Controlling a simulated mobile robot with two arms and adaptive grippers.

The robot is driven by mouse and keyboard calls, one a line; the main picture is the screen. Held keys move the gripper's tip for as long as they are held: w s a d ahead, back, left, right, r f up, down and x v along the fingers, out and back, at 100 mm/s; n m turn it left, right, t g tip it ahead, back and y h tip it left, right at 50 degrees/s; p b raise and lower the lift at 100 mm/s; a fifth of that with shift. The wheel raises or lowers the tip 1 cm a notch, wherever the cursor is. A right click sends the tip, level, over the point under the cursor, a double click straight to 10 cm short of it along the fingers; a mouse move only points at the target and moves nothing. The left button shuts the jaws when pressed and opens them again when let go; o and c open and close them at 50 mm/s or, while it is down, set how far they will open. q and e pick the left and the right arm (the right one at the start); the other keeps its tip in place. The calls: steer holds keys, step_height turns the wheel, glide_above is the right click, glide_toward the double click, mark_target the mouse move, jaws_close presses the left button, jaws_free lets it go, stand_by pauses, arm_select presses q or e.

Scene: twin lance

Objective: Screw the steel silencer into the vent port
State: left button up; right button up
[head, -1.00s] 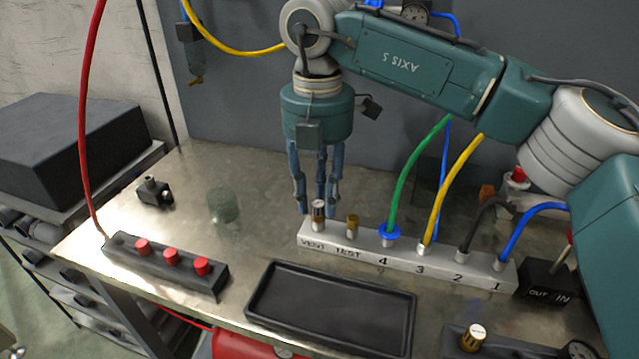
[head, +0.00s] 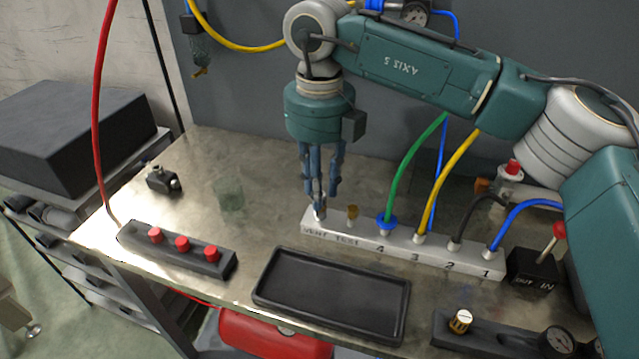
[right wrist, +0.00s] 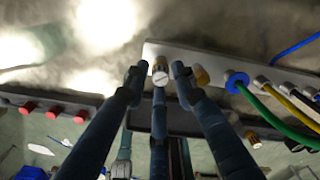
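The steel silencer (head: 320,212) stands upright at the VENT end of the grey port block (head: 405,255), partly hidden by fingers in the head view. How deep it sits in the vent port cannot be told. My right gripper (head: 321,198) points down over it. In the right wrist view the silencer's round pale end (right wrist: 160,77) lies between the blue fingertips of the right gripper (right wrist: 159,76). Gaps show between it and the two side fingers, so the gripper looks open around it. A brass fitting (head: 352,214) stands beside it at TEST. My left gripper is not in view.
Green (head: 405,165), yellow, black and blue hoses rise from the numbered ports to the right. An empty black tray (head: 330,318) lies in front of the block. A dark bar with red knobs (head: 180,247) and a greenish glass (head: 229,193) stand to the left.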

jaws_close()
